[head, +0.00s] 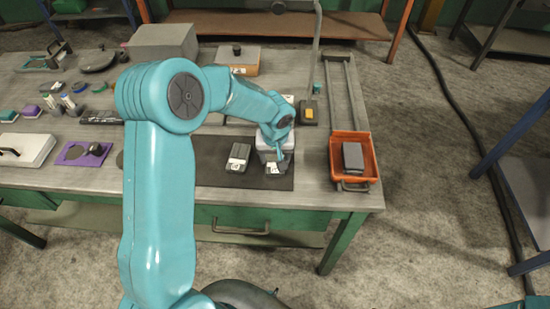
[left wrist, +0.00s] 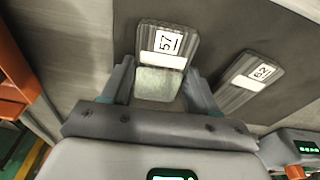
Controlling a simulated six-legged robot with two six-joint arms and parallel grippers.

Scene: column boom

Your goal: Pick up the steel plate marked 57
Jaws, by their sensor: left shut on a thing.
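The steel plate marked 57 (left wrist: 163,42) is a grey slab with a white label. In the left wrist view it lies between the two fingers of my left gripper (left wrist: 158,85), which is shut on it. In the head view my left gripper (head: 275,160) points down at the dark mat and hides most of this plate. I cannot tell whether the plate is clear of the mat. A similar plate with a label that reads 62 (left wrist: 248,82) lies beside it, apart from the fingers; in the head view this plate (head: 238,157) is left of my gripper. My right gripper is not in view.
The dark mat (head: 212,176) lies on the grey workbench (head: 318,196). An orange tray (head: 366,177) with a dark block (head: 353,156) stands at the right edge. Several small items crowd the bench's left side.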

